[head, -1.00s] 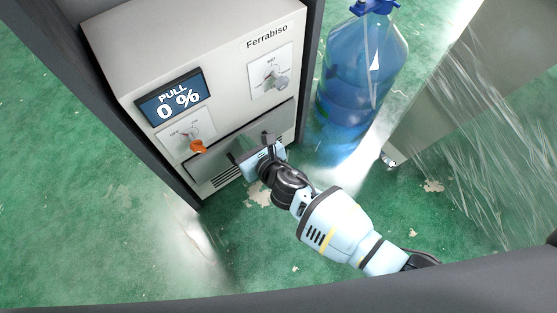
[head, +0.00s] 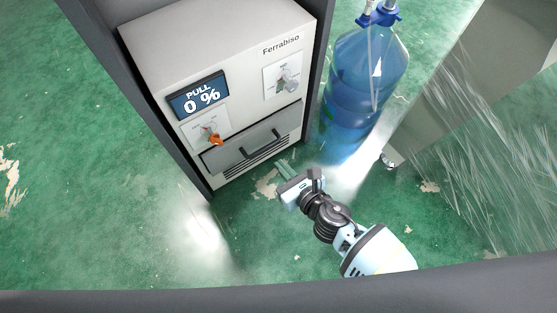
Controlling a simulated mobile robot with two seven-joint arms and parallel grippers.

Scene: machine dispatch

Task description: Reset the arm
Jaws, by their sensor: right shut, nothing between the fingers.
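My right gripper (head: 286,171) is shut and empty, in front of and below the grey machine (head: 215,40). It is apart from the dark handle (head: 246,153) on the machine's grey drawer front (head: 222,156). The drawer looks flush with the machine. My left gripper is not in view.
A blue water bottle (head: 366,75) with a tube stands right of the machine. A grey panel (head: 440,90) and a scratched, see-through sheet (head: 490,130) are at the right. The green floor (head: 90,200) is clear at the left.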

